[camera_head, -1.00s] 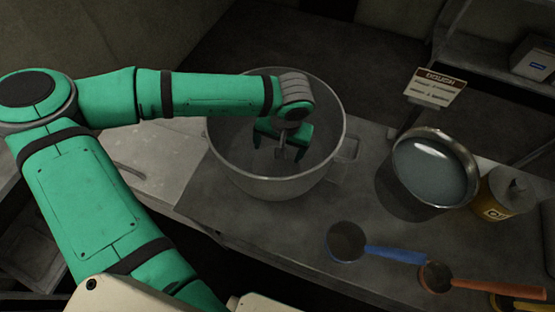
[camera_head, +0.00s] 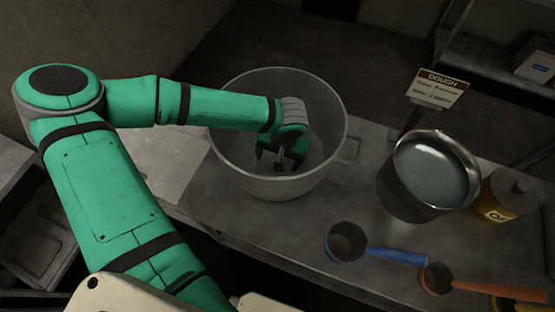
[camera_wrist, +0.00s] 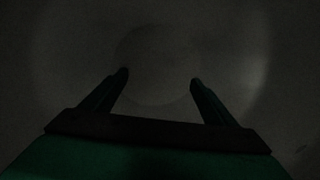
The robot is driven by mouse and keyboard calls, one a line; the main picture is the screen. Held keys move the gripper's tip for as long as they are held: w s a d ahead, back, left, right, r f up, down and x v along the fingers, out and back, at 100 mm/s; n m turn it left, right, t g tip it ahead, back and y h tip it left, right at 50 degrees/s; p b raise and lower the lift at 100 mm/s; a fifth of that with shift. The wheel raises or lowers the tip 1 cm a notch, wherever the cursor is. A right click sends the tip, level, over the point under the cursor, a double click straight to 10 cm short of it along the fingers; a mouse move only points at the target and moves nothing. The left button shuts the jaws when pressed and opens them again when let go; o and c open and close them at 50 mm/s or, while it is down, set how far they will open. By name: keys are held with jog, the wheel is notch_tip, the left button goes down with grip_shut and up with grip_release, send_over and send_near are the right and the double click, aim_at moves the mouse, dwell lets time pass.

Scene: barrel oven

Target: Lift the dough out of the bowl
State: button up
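A large grey metal bowl (camera_head: 238,178) with side handles stands on the counter. My gripper (camera_head: 280,165) reaches down inside it, below the rim. In the dark wrist view my gripper (camera_wrist: 159,77) shows two green fingers spread apart with nothing clasped between them. A faint, round, pale shape lies beyond the fingertips; I cannot tell whether it is the dough or the bowl's floor. No dough can be made out in the head view, where my gripper and the bowl's wall cover part of the inside.
Right of the bowl stand a metal pot (camera_head: 432,175) of pale liquid, a yellow can (camera_head: 503,200) and a dough recipe sign (camera_head: 435,88). A blue-handled scoop (camera_head: 380,252) and an orange-handled scoop (camera_head: 485,285) lie at the front. Some counter is bare between them.

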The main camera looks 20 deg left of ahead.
jog(key=shift+r, duration=0.1)
jog(key=c, duration=1.7)
jog(key=shift+r, duration=5)
jog(key=shift+c, duration=0.2)
jog(key=shift+r, duration=0.15)
jog(key=shift+r, duration=1.85)
jog(key=shift+r, duration=2)
jog(key=shift+r, duration=2)
